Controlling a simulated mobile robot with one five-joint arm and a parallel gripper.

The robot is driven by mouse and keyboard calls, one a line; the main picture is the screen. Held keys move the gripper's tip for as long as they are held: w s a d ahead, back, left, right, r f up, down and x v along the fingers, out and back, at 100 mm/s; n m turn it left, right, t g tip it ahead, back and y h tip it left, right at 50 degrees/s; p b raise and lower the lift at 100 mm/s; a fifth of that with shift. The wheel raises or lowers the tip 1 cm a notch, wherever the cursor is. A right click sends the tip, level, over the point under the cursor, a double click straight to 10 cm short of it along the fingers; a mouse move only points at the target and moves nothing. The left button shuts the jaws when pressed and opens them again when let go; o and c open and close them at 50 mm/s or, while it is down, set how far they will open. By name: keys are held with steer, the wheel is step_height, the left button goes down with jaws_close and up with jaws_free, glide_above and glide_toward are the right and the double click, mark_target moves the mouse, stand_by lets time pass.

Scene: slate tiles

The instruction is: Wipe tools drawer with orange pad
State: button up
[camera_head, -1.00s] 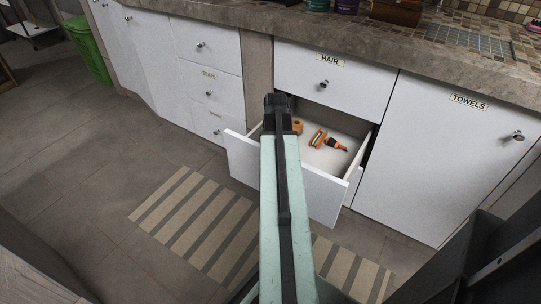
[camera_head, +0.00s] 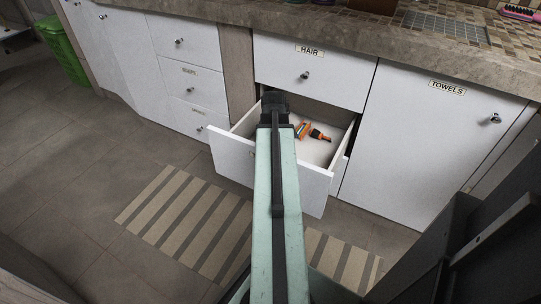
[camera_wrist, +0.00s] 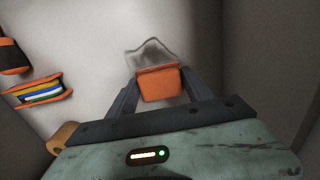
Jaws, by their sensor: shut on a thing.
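The tools drawer (camera_head: 316,187) is pulled open beneath the drawer labelled HAIR. In the wrist view its pale floor (camera_wrist: 90,25) fills much of the picture. My gripper (camera_wrist: 158,78) is inside the drawer, its two dark fingers shut on the orange pad (camera_wrist: 160,86). A grey, irregular smudge (camera_wrist: 150,50) shows on the floor just beyond the pad, touching its far edge in the picture. Whether the pad presses on the floor I cannot tell. In the head view my arm hides the pad and the fingers.
In the drawer, left in the wrist view, lie an orange-and-black tool (camera_wrist: 12,57), an orange holder with coloured strips (camera_wrist: 38,92) and a tan roll (camera_wrist: 63,136). Drawer walls rise close on both sides. A striped mat (camera_head: 185,220) lies on the floor below.

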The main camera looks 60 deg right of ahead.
steer(key=shift+s+d+f, duration=0.1)
steer(key=shift+s, duration=1.7)
steer(key=shift+w, duration=0.1)
steer(key=shift+w, duration=1.95)
steer(key=shift+w+a, duration=0.25)
steer(key=shift+w, duration=1.65)
steer(key=shift+w+a, duration=0.2)
steer(key=shift+w, duration=1.65)
step_height(320, 180, up, 6)
steer(key=p, duration=0.6)
steer(key=shift+r, duration=0.2)
